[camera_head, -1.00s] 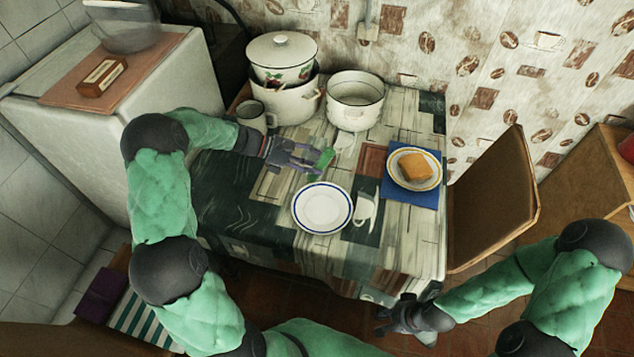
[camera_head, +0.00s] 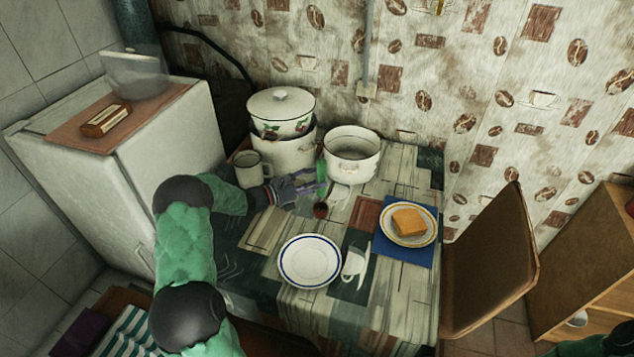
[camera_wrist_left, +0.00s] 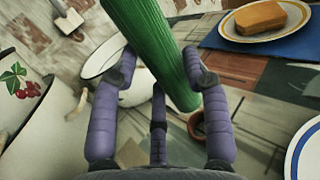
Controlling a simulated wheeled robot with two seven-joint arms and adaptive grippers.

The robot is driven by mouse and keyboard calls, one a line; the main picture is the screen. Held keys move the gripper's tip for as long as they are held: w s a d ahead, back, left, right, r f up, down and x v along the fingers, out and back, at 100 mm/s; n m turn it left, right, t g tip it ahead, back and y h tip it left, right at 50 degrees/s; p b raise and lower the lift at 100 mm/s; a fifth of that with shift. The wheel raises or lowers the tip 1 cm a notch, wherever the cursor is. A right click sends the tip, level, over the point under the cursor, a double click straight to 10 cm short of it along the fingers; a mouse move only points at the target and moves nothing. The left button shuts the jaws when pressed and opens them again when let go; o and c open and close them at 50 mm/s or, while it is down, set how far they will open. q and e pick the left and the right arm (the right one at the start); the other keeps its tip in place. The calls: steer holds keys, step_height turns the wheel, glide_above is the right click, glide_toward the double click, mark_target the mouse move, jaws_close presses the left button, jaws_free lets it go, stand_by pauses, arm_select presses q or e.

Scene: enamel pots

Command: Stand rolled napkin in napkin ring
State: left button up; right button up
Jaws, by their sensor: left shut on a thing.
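The rolled napkin (camera_head: 321,173) is green and stands roughly upright in my left gripper (camera_head: 308,187), near the white pot. In the left wrist view the ribbed green roll (camera_wrist_left: 160,50) runs between the purple fingers of my left gripper (camera_wrist_left: 160,85), which are shut on it. The napkin ring (camera_head: 320,210) is a small reddish-brown ring on the table, just in front of the gripper. In the wrist view the ring (camera_wrist_left: 196,126) shows by the napkin's lower end, partly hidden; I cannot tell the gap between them. My right gripper is out of view.
A white open pot (camera_head: 352,160), a lidded pot (camera_head: 281,112) and a mug (camera_head: 249,168) stand behind. A plate with bread (camera_head: 408,222) lies on a blue napkin (camera_head: 390,250) at right.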

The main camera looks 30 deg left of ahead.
arm_select(q)
steer(key=shift+f+b, duration=2.4)
steer(key=shift+f, duration=1.45)
steer(key=o, duration=1.1)
steer(key=v, duration=1.2)
